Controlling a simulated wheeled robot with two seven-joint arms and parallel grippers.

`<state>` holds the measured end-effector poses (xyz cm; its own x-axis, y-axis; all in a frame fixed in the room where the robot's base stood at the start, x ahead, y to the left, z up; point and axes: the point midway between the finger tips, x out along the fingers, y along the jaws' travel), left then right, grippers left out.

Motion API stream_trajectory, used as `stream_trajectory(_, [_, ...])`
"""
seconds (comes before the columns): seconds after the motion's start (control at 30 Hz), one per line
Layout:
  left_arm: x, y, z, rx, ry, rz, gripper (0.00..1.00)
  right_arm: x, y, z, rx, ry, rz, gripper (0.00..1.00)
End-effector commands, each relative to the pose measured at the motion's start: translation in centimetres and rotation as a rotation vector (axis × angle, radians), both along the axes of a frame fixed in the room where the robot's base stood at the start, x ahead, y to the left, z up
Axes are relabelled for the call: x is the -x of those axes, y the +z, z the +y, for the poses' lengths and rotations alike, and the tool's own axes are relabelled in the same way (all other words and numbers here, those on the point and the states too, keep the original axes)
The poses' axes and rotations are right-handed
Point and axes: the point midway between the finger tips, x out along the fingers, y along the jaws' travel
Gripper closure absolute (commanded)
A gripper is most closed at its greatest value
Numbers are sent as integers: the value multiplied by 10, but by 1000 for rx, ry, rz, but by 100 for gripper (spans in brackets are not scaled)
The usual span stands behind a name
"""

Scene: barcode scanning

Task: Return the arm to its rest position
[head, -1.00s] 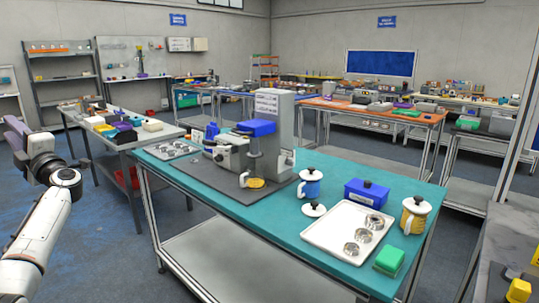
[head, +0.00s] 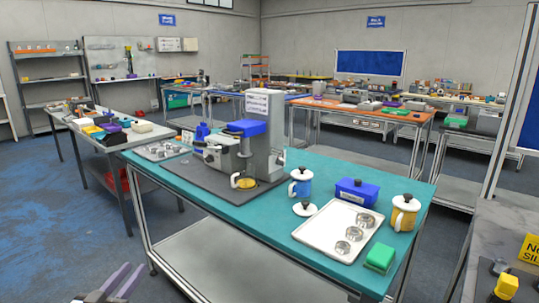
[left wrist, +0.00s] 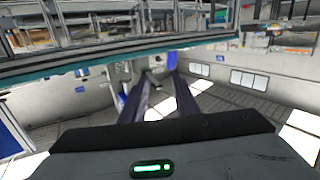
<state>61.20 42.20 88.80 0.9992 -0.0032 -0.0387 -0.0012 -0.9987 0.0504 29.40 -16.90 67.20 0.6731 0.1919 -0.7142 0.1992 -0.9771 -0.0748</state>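The rest of my left arm is hidden below the picture. My right gripper is not in view.
A grey table (head: 95,145) stands behind left. Blue-grey floor (head: 60,220) at left is clear.

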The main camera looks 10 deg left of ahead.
Motion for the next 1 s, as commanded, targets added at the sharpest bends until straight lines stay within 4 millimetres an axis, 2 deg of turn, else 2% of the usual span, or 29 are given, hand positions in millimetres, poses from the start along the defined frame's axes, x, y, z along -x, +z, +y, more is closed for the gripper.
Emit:
stream_trajectory(0.03, [22, -31, -18, -42, -41, 79, 72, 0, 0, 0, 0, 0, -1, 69])
stream_trajectory(0.1, [54, -69, -40, -105, -95, 184, 72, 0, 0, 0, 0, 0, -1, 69])
stream_trajectory(0.17, [84, -100, -58, -159, -139, 273, 72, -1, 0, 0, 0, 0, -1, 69])
stream_trajectory(0.2, [105, -118, -68, -193, -167, 330, 72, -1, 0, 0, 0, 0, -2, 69])
stream_trajectory(0.3, [157, -155, -89, -273, -229, 455, 72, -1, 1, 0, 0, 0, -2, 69])
stream_trajectory(0.5, [245, -198, -114, -399, -317, 640, 72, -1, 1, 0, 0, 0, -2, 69])
stream_trajectory(0.7, [323, -219, -128, -506, -382, 787, 72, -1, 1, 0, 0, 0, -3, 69])
stream_trajectory(0.73, [327, -220, -133, -498, -380, 794, 72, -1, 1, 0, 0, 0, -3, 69])
stream_trajectory(1.0, [322, -222, -204, -231, -293, 772, 72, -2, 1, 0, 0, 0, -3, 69])
